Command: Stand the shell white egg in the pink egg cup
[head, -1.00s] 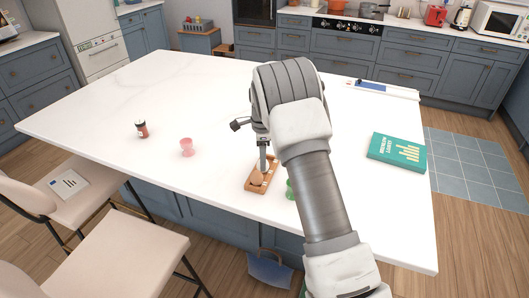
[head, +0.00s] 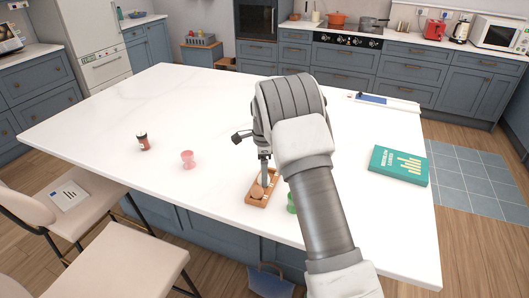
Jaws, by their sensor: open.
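The pink egg cup (head: 187,159) stands upright on the white counter, left of my gripper, and looks empty. A small wooden tray (head: 257,204) lies near the counter's front edge. A brown egg (head: 257,192) sits in its front part. A paler shape just behind it, partly covered by my gripper, may be the shell white egg; I cannot tell for sure. My gripper (head: 264,178) is open and points down over the tray, with its fingertips close to the eggs. My arm hides part of the area to the right.
A green cup (head: 291,203) stands right of the tray, partly behind my arm. A small red jar with a dark lid (head: 143,142) stands left of the pink cup. A teal book (head: 399,166) lies at the right. The counter between tray and pink cup is clear.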

